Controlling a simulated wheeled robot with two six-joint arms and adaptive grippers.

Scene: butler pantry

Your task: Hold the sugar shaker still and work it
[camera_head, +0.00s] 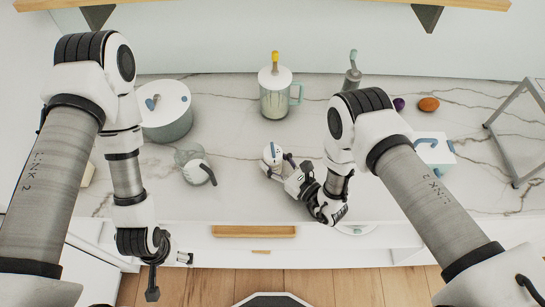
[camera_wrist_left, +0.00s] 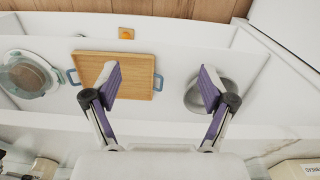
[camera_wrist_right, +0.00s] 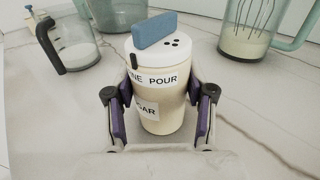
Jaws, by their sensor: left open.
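The sugar shaker (camera_head: 272,154) stands upright on the marble counter, left of my right arm's end. In the right wrist view the shaker (camera_wrist_right: 162,105) has a cream body, a white lid with dark holes, an upright blue flap, and labels partly reading "POUR" and "GAR". My right gripper (camera_wrist_right: 160,105) has its purple pads on either side of the body, seemingly touching it. The same gripper (camera_head: 281,168) shows in the head view. My left gripper (camera_head: 168,270) hangs empty in front of the counter edge. In the left wrist view this gripper (camera_wrist_left: 161,85) is open.
A lidded pot (camera_head: 167,118), a glass jug (camera_head: 195,171) and a blender-like jar (camera_head: 275,98) stand on the counter. A white box (camera_head: 434,153) and a metal frame (camera_head: 512,140) are at right. Below the counter lies a wooden tray (camera_wrist_left: 130,85) beside a metal bowl (camera_wrist_left: 232,93).

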